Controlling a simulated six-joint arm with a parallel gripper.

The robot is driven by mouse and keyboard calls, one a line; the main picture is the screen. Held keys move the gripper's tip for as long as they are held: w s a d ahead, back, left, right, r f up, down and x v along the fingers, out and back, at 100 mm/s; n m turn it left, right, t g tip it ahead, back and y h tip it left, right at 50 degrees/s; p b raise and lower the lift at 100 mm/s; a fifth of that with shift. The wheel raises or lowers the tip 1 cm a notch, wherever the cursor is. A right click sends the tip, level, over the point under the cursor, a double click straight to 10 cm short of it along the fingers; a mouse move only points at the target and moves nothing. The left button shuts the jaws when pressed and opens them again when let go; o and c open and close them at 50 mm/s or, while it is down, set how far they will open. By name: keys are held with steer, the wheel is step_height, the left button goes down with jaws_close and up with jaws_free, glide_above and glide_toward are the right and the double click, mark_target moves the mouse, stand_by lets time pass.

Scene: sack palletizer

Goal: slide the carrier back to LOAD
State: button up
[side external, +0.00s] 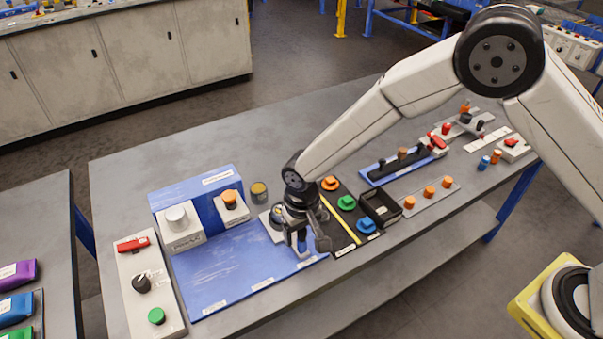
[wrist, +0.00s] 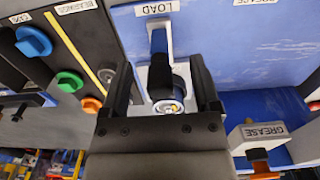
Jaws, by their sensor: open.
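The carrier (wrist: 178,72) is a pale plate with a dark upright handle and a round metal-rimmed cup on it. It stands at the end of the blue board (side external: 222,270) nearest the dark knob panel, in line with the LOAD label (wrist: 155,8). In the side view it is mostly hidden by my gripper (side external: 311,246). In the wrist view my open gripper (wrist: 161,72) has one finger on either side of the handle and cup. I cannot tell whether a finger touches them.
A dark panel with orange, green and blue knobs (side external: 346,202) and a black tray (side external: 380,207) lie to the right. A blue block with two white boxes (side external: 181,232) stands behind the board. The board's middle is clear.

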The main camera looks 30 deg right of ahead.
steer(key=shift+r, duration=0.3)
steer(key=shift+r, duration=0.7)
steer(key=shift+r, duration=0.35)
steer(key=shift+r, duration=0.35)
steer(key=shift+r, duration=0.65)
steer(key=shift+r, duration=1.65)
